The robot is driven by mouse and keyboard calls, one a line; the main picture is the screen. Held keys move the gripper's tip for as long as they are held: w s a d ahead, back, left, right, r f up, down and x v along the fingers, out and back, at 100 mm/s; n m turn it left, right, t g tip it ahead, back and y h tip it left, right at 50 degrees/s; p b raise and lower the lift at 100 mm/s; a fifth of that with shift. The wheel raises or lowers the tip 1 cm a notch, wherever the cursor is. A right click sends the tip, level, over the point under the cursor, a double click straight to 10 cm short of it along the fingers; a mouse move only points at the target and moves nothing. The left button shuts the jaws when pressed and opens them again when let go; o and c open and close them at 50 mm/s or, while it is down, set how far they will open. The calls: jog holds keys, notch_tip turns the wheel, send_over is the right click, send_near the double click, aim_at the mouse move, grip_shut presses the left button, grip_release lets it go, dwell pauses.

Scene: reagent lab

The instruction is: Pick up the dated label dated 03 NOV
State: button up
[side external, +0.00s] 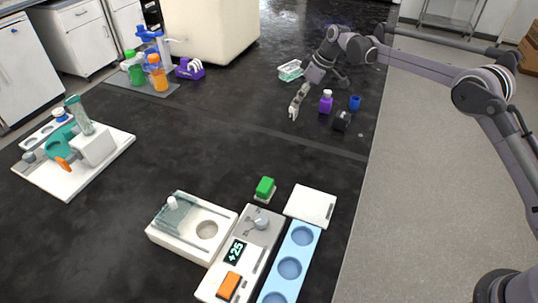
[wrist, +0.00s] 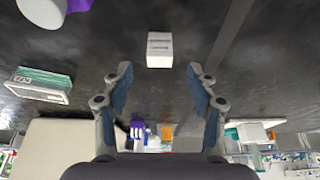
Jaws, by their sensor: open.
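A small white block (wrist: 159,50) with faint dark lines on its face lies on the black bench in the wrist view. It may be the dated label, but I cannot read any date on it. My gripper (wrist: 160,82) is open and empty, its two blue-padded fingers spread apart. The block lies beyond the fingertips, roughly centred between them, and is not held. In the side external view my gripper (side external: 294,108) hangs low over the far part of the bench. The block cannot be clearly told apart from the gripper there.
A purple bottle (side external: 326,101), a blue cup (side external: 355,102) and a dark object (side external: 342,120) stand right of my gripper. A teal-and-white box (side external: 290,70) lies behind it, also in the wrist view (wrist: 40,86).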

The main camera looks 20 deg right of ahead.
aim_at(293, 111)
jog(key=shift+x, duration=2.3)
jog(key=shift+s+d, duration=0.1)
jog(key=c, duration=0.8)
